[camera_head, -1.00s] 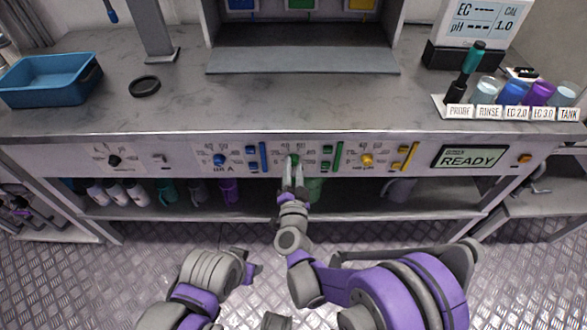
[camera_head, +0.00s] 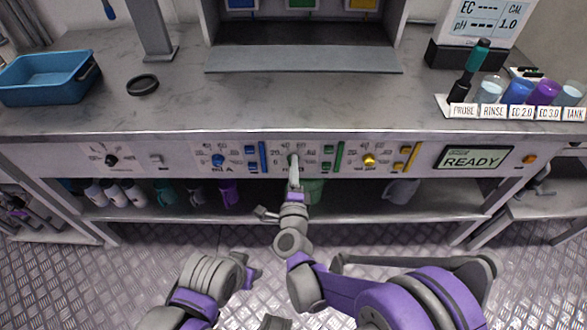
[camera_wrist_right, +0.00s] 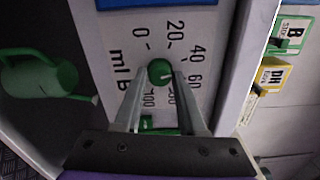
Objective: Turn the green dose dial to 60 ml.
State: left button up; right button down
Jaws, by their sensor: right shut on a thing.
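The green dose dial (camera_wrist_right: 159,71) sits on the panel in the right wrist view, in a ring of numbers from 0 to 100 marked "ml". A pale mark on it points right, roughly toward the 60; the exact reading is hard to tell. My right gripper (camera_wrist_right: 160,92) is shut on the dial, one finger on each side. The fingers partly cover the lower numbers. In the head view my right gripper (camera_head: 293,166) reaches the middle of the front panel and mostly hides the dial.
A blue dial (camera_head: 218,160) and a yellow dial (camera_head: 369,160) flank the green one. Green buttons and a green bar (camera_head: 339,157) stand just right of it. A screen (camera_head: 473,158) reads READY. A green watering can (camera_wrist_right: 38,76) stands below the panel.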

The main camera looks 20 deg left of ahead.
jog(key=shift+m+b, duration=0.4)
jog(key=shift+m, duration=3.2)
jog(key=c, duration=0.5)
grip_release()
jog(key=v, duration=1)
jog(key=shift+s+p, duration=0.35)
jog(key=shift+s, duration=0.05)
jog(key=shift+d, duration=0.15)
